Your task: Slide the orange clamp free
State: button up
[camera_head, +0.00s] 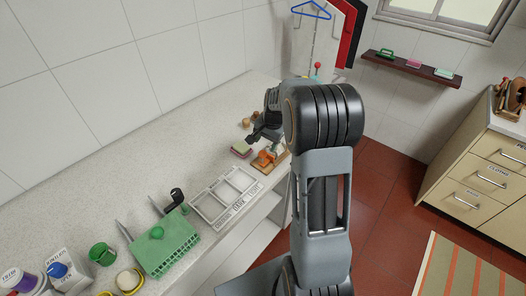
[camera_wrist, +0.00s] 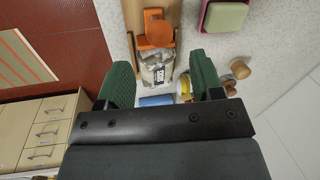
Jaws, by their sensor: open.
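The orange clamp (camera_head: 265,158) sits on a small wooden board near the front edge of the stone counter. In the wrist view the clamp (camera_wrist: 157,32) is at the top centre, with a round orange knob, and lies against the board (camera_wrist: 135,12). A pale grey cloth-like piece with a dark label (camera_wrist: 158,72) adjoins the clamp; how they join is unclear. My gripper (camera_wrist: 160,60) is open, its two green fingers on either side of the pale piece. The clamp lies beyond the fingertips, apart from them. In the head view my arm partly hides this area.
A pink and green block (camera_head: 240,150) stands just left of the clamp. A white divided tray (camera_head: 224,196) and a green rack (camera_head: 165,243) lie farther left. Small wooden pieces (camera_head: 247,122) stand behind. Bare counter (camera_head: 150,160) runs along the wall.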

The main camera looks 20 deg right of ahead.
aim_at(264, 151)
jog(key=f, duration=0.4)
jog(key=w+f, duration=0.1)
jog(key=f, duration=0.1)
jog(key=shift+a+f+p, duration=0.2)
jog(key=shift+a+p, duration=0.2)
jog(key=shift+c, duration=0.3)
grip_shut()
